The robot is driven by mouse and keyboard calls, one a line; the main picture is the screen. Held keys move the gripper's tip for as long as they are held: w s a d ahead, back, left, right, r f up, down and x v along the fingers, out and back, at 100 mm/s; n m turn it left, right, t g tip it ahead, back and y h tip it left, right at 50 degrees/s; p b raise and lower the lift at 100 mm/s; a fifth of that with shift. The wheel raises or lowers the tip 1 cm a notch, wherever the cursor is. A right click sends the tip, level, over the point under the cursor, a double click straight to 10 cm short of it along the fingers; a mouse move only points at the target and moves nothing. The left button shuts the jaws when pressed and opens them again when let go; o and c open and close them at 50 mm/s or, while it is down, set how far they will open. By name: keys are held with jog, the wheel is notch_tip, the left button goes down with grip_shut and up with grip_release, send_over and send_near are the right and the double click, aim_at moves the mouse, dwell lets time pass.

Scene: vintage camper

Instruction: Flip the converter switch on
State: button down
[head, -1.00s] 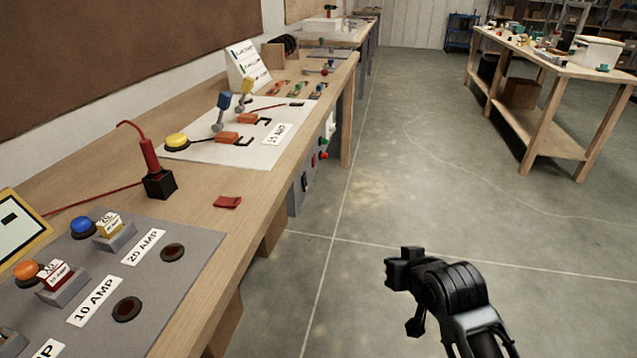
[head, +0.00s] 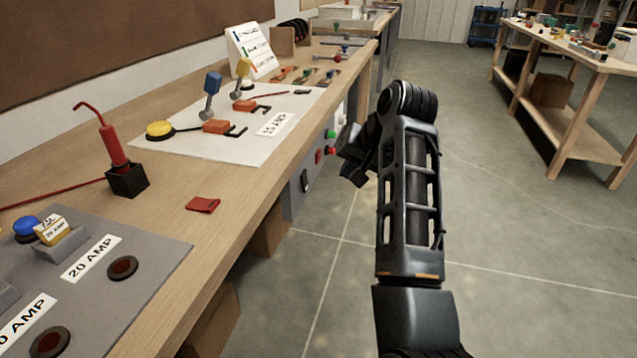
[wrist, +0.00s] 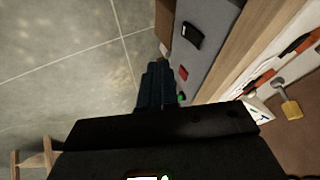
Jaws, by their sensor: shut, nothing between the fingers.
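A grey panel (head: 294,200) is set in the side of the left workbench. It carries a black rocker switch (head: 305,181), a red square piece (head: 318,156), and green and red round buttons (head: 331,134) farther along. No label marks which one is the converter switch. In the wrist view the black rocker switch (wrist: 192,36) and the red piece (wrist: 183,74) show on the panel. My gripper (head: 347,150) is shut and empty, just right of the panel's far part in the head view. Its dark fingers (wrist: 155,88) show beside the panel in the wrist view, apart from the rocker switch.
The wooden benchtop (head: 230,225) above the panel holds a white board (head: 215,150) with levers, a red-handled tool in a black block (head: 127,180), a red pad (head: 203,204) and an amp panel (head: 150,260). Open concrete floor lies right, with another table (head: 570,60) beyond.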

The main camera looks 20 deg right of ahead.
aim_at(305, 181)
jog(key=shift+w+r, duration=0.1)
dwell(0.3)
jog(key=w+a+f+b, duration=0.1)
jog(key=w+a+f, duration=0.3)
jog(key=w+f, duration=0.3)
jog(key=shift+w+a+f, duration=0.4)
jog(key=shift+f, duration=0.45)
jog(key=shift+w+a+f, duration=0.15)
jog(key=shift+a, duration=0.05)
